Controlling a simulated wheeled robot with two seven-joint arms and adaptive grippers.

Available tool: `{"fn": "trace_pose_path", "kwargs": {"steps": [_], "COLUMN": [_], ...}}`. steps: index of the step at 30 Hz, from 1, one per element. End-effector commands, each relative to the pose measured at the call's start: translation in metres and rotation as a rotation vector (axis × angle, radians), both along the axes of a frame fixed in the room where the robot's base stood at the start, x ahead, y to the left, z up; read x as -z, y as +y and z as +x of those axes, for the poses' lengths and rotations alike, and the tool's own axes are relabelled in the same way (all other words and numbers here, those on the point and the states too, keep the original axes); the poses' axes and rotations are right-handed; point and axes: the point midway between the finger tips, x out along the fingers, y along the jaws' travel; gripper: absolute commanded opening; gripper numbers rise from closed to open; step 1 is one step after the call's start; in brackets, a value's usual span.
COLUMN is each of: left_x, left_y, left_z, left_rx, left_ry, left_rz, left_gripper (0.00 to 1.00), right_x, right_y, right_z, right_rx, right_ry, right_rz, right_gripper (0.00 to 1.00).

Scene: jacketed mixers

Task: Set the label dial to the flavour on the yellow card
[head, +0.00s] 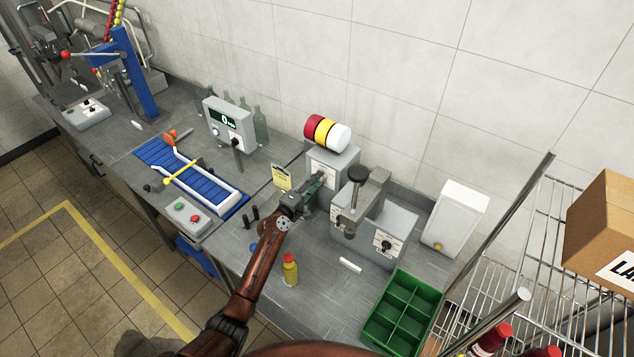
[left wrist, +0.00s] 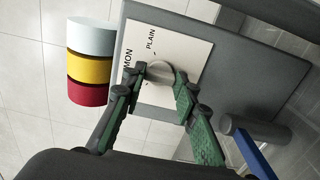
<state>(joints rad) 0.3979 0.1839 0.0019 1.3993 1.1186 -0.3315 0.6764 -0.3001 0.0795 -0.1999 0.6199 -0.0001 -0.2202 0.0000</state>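The label dial knob (left wrist: 160,72) is round and grey, on a white plate (left wrist: 185,50) that reads "PLAIN" and, partly hidden, "MON". Its pointer direction cannot be made out. My left gripper (head: 318,180) is at the front of the grey label box (head: 333,160), which carries red, yellow and white rolls (head: 326,132). In the left wrist view its fingers (left wrist: 161,76) are on either side of the knob, with no clear gap. The yellow card (head: 281,177) stands on the bench left of the gripper; its writing is too small to read. My right gripper is out of view.
A grey mixer (head: 375,225) stands right of the label box. A yellow bottle with a red cap (head: 290,270) and dark pegs (head: 250,218) are near my left arm. A green crate (head: 403,312) is at the front right; a blue conveyor (head: 190,175) is at the left.

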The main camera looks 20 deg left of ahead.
Motion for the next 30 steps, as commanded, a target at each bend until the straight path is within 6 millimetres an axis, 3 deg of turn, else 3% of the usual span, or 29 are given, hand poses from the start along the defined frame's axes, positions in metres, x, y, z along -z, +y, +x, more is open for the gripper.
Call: {"fn": "trace_pose_path", "kwargs": {"steps": [7,17,22,30], "left_x": [0.0,0.0,0.001,0.002], "left_y": [0.0,0.001,0.008,0.028], "left_z": [0.0,-0.003,-0.022,-0.076], "left_rx": [0.0,0.0,0.0,-0.002], "left_ry": [0.0,0.0,0.001,0.001], "left_rz": [0.001,0.001,0.001,0.003], "left_gripper": [0.44,0.45,0.45,0.45], "right_x": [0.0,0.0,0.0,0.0], "right_y": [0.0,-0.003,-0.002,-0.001], "right_z": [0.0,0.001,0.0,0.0], "right_rx": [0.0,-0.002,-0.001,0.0], "right_ry": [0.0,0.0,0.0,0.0], "right_rz": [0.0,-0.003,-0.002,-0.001], "right_gripper": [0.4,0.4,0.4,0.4]}}
